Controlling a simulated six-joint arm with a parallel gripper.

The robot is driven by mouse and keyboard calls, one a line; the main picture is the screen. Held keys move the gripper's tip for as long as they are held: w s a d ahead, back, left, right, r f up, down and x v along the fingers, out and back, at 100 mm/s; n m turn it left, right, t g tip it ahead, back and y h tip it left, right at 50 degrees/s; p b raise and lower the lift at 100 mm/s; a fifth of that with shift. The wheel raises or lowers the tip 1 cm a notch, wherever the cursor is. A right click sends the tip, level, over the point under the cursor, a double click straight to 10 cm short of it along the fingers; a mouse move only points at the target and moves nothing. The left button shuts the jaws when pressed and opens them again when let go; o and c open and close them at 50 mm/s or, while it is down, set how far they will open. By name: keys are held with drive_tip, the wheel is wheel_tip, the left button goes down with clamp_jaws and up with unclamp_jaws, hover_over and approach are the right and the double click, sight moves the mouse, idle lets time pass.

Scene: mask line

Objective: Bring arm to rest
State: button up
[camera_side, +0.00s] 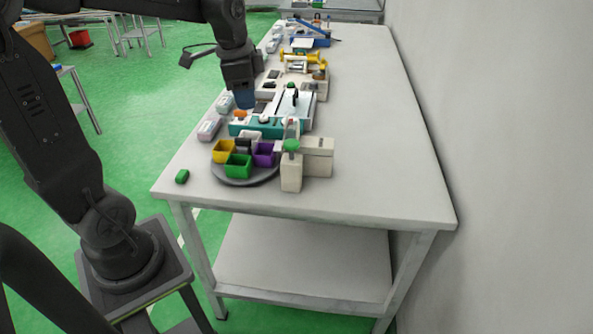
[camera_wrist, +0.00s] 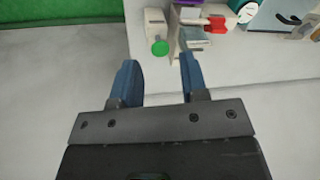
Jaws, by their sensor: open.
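My gripper (camera_wrist: 158,78) shows in the wrist view with its two blue fingers apart and nothing between them. In the side view its blue fingers (camera_side: 244,99) point down above the left part of the long white table (camera_side: 375,150). A beige block with a green button (camera_wrist: 158,30) lies beyond the fingertips in the wrist view. How far the fingertips are above the table is hard to tell.
A round dark tray (camera_side: 245,181) with several coloured bins stands near the table's front, beside beige boxes (camera_side: 318,155). A small green block (camera_side: 182,176) lies at the left corner. A teal-and-white machine (camera_side: 285,115) stands close to my gripper. The table's right side is clear.

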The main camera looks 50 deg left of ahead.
drive_tip(key=s+d+n+t, duration=0.3)
drive_tip(key=s+d+n, duration=0.3)
drive_tip(key=s+d, duration=0.6)
drive_tip(key=shift+s+d+t+h, duration=0.2)
drive_tip(key=shift+d+t+h, duration=0.2)
drive_tip(key=shift+d, duration=0.25)
